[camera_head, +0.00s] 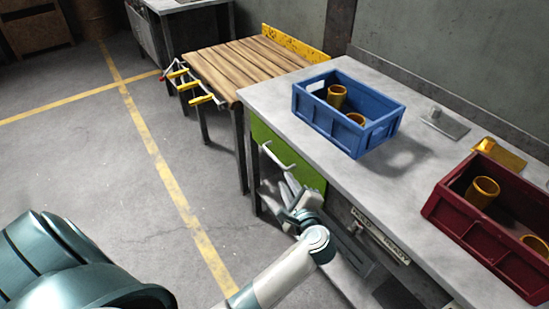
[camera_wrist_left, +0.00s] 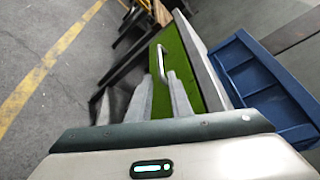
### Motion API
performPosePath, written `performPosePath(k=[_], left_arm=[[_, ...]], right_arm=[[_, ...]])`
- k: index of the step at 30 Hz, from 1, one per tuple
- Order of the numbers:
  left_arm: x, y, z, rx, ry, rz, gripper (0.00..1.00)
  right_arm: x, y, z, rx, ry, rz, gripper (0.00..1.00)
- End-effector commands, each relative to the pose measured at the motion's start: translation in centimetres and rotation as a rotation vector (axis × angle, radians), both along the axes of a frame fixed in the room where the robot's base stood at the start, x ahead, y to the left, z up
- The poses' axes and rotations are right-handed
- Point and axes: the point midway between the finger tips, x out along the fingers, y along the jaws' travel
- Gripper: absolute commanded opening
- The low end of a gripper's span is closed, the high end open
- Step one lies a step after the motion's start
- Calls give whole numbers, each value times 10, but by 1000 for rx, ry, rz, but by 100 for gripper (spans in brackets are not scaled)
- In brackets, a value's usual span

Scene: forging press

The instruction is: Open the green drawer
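The green drawer (camera_head: 309,173) is under the front edge of the grey worktop, and its front looks flush with the cabinet. Its pale bar handle (camera_head: 277,160) runs along the green front. The drawer also shows in the left wrist view (camera_wrist_left: 184,62), with the handle (camera_wrist_left: 162,60) ahead of the fingers. My left gripper (camera_head: 289,186) is just below the handle's near end. Its two fingers (camera_wrist_left: 161,76) are apart, with the handle's lower end seen between the tips. I cannot tell whether they touch it. My right gripper is not in view.
A blue crate (camera_head: 337,133) with gold cylinders stands on the worktop (camera_head: 285,96) above the drawer. A dark red crate (camera_head: 463,226) stands at the right. A wooden-topped table (camera_head: 240,62) is beyond. The floor left of the worktop is clear.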

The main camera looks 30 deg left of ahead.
Motion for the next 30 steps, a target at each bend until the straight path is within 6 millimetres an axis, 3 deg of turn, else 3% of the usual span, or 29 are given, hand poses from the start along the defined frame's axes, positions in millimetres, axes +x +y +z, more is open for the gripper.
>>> performPosePath(k=[21,30], left_arm=[[80,90,-26,0,0,1,19],[99,110,-33,-2,0,0,19]], right_arm=[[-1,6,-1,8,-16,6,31],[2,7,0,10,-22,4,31]])
